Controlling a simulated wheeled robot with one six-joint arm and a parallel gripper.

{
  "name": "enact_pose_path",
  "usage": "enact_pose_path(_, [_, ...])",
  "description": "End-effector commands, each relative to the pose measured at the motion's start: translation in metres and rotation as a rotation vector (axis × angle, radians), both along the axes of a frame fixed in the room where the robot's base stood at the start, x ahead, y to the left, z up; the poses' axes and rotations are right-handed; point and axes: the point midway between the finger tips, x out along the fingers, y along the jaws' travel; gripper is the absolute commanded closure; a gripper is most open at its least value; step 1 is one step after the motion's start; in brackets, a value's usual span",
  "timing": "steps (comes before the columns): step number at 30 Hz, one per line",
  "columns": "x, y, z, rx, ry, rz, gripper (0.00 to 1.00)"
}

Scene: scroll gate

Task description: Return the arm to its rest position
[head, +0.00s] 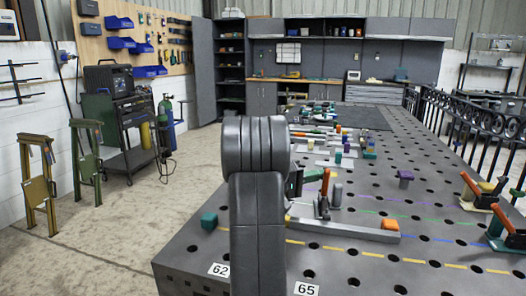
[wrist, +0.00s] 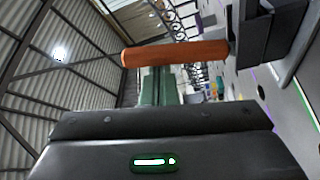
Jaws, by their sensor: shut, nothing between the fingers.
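My arm (head: 257,190) stands upright in the middle of the head view and hides part of the table behind it. In the wrist view the dark body of my gripper (wrist: 160,120) fills the bottom, with a lit green light on it. My gripper is shut and holds nothing. An orange handle (wrist: 175,52) lies across the wrist view just beyond the gripper, with a green part behind it. I cannot tell whether the gripper touches the handle.
The perforated welding table (head: 420,262) carries clamps, bars and small blocks. An upright orange-handled clamp (head: 325,182) stands just right of my arm. More clamps (head: 483,190) stand at the right. A black railing (head: 470,120) runs behind them.

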Motion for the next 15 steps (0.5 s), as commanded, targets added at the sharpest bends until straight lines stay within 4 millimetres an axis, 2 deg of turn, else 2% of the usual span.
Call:
enact_pose_path(6, [-0.008, 0.04, -0.004, -0.002, -0.007, 0.004, 1.0])
enact_pose_path(13, [-0.016, 0.077, -0.009, -0.001, -0.006, 0.003, 1.0])
enact_pose_path(15, [-0.014, 0.059, -0.006, -0.001, -0.007, -0.006, 1.0])
